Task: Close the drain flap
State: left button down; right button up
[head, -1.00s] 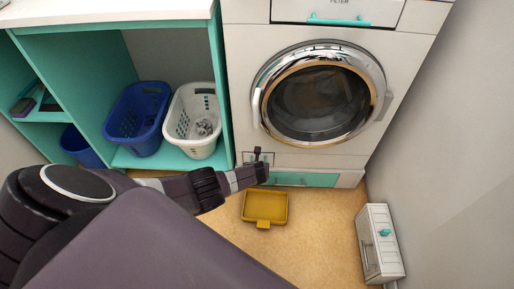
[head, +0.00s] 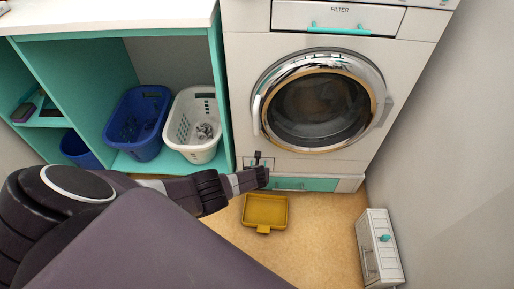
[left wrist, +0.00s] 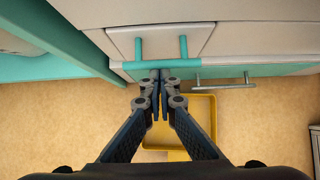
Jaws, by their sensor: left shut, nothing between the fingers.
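The drain flap is a small pale panel at the washing machine's lower left. In the left wrist view the flap (left wrist: 158,32) fills the top middle, with a teal bar handle (left wrist: 184,46) on two posts. It looks close to flush with the front, but I cannot tell whether it is fully closed. In the head view the flap (head: 249,160) is partly hidden by my arm. My left gripper (left wrist: 160,78) is shut and empty, its tips at or just below the handle bar; contact is unclear. It also shows in the head view (head: 263,176). My right gripper is not in view.
The washing machine (head: 235,100) has a round door and a teal lower panel (head: 304,184). A yellow tray (head: 265,210) lies on the floor below. Blue (head: 138,122) and white (head: 195,125) baskets stand left. A small white cabinet (head: 379,247) stands right.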

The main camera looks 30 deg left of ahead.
pick_arm(q)
jog(key=shift+w+a+r, duration=0.2)
jog(key=shift+w+r, duration=0.2)
jog(key=shift+r, duration=0.05)
jog(key=shift+w+a+r, duration=0.2)
jog(key=shift+w+r, duration=0.2)
jog(key=shift+r, duration=0.05)
jog(key=s+d+f+v, duration=0.1)
jog(key=v, duration=1)
jog(key=shift+s, duration=0.5)
jog(key=shift+d, duration=0.15)
